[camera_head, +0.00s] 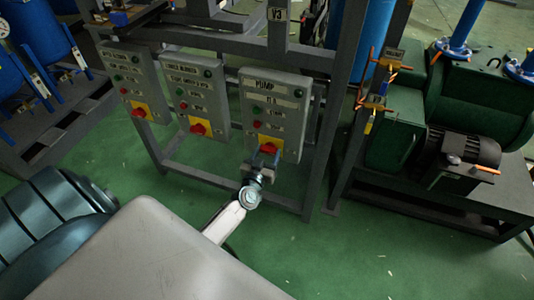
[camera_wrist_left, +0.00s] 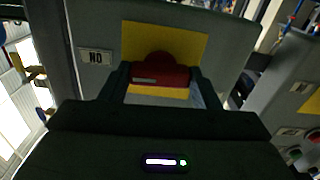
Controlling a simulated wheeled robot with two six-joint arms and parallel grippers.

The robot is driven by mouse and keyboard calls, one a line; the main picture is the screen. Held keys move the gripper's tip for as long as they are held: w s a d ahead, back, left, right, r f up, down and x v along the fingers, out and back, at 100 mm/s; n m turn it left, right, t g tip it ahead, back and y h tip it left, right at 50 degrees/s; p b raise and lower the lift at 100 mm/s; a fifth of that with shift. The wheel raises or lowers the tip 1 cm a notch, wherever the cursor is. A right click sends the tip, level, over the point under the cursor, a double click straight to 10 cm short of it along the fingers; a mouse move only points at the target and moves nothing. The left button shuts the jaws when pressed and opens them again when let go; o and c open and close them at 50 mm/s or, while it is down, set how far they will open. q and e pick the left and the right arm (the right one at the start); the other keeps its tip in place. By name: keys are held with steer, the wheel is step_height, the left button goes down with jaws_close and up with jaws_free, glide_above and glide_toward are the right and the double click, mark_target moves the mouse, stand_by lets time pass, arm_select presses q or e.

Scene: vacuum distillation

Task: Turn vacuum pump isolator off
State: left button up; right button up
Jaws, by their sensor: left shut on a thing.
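The pump isolator is a red rotary knob (camera_head: 268,148) on a yellow plate, low on the grey box labelled PUMP (camera_head: 274,112). My left gripper (camera_head: 265,158) reaches up to this knob from below and is shut on it. In the left wrist view the red knob (camera_wrist_left: 160,75) sits between the two dark fingers (camera_wrist_left: 158,88), in front of the yellow plate (camera_wrist_left: 190,45). Its bar lies roughly level across that picture. The fingers cover part of its sides. My right gripper is not in view.
Two similar grey boxes with red knobs (camera_head: 198,127) (camera_head: 139,111) hang to the left on the same frame. A dark frame post (camera_head: 325,140) stands close on the right. Green machinery (camera_head: 395,140) is beyond it. Green floor (camera_head: 350,250) is open in front.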

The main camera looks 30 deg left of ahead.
arm_select(q)
steer(key=shift+n, duration=1.1)
steer(key=shift+n+p, duration=0.3)
steer(key=shift+n, duration=0.6)
steer(key=n, duration=0.2)
steer(key=shift+n, duration=0.3)
steer(key=n, duration=0.2)
steer(key=shift+n, duration=0.4)
steer(key=n, duration=0.4)
steer(key=shift+f+b, duration=0.1)
steer(key=shift+b, duration=0.2)
steer(key=shift+n, duration=2)
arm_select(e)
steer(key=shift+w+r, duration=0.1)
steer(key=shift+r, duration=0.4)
arm_select(q)
steer(key=o, duration=1)
